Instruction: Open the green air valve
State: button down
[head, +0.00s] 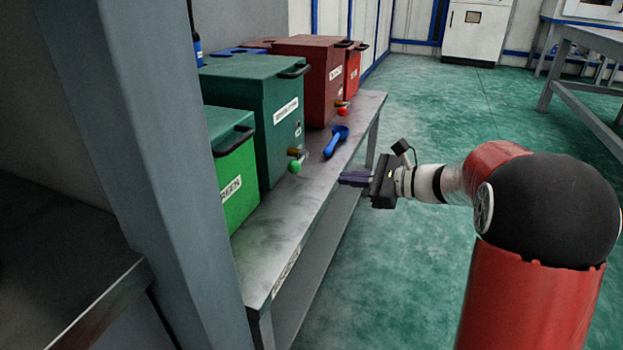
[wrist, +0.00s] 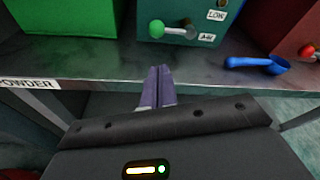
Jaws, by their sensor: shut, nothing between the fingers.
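The green air valve has a round green knob (head: 295,167) on a short brass stem at the lower front of a dark green box (head: 245,120). In the wrist view the green knob (wrist: 157,29) sits at the end of a pale lever, near an "AIR" label. My gripper (head: 343,179) is in front of the bench edge, to the right of the knob in the head view and apart from it. In the wrist view my gripper's purple fingers (wrist: 158,72) are together, empty, and point toward the box below the valve.
A blue scoop (head: 337,140) lies on the metal bench (head: 275,240) right of the valve. A bright green box (head: 233,180) stands nearer. A red box (head: 310,75) with a red-knobbed valve (head: 342,112) stands beyond. A grey post (head: 130,130) is at left. The floor right of the bench is open.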

aim_at(311, 189)
jog(key=shift+a, duration=0.1)
jog(key=b+x, duration=0.1)
jog(key=x, duration=0.9)
jog(key=shift+s, duration=0.1)
jog(key=shift+r+p, duration=0.1)
jog(key=shift+p, duration=0.2)
jog(key=shift+r+m+p, duration=0.1)
jog(key=shift+m+p, duration=0.2)
jog(key=shift+p, duration=0.25)
